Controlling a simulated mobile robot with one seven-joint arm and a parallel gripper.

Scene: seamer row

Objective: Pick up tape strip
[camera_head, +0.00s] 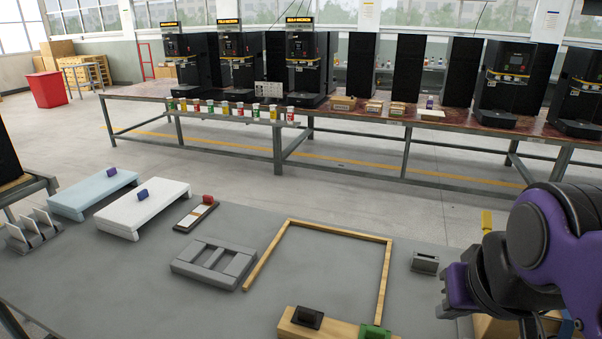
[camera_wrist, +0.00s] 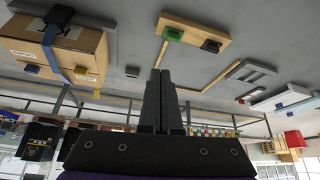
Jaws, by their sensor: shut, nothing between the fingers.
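I cannot tell for sure which thing is the tape strip. Pale strips lie on a small dark tray (camera_head: 184,224) with a red block at its far end, on the grey table. A wooden block (camera_head: 345,331) at the table's front edge bears a black piece (camera_head: 308,317) and a green piece (camera_head: 375,331); it also shows in the wrist view (camera_wrist: 190,27). My gripper (camera_wrist: 161,73) is shut and empty, its dark fingers close together in the wrist view, touching nothing visible. In the head view my purple arm is at the right and its fingertips cannot be made out.
A carton (camera_wrist: 35,35) with a blue strap stands near my gripper. The grey table (camera_head: 130,270) also bears a wooden frame (camera_head: 385,275), a grey slotted block (camera_head: 213,262), a small grey block (camera_head: 425,263) and a white platform (camera_head: 130,212). The space inside the frame is clear.

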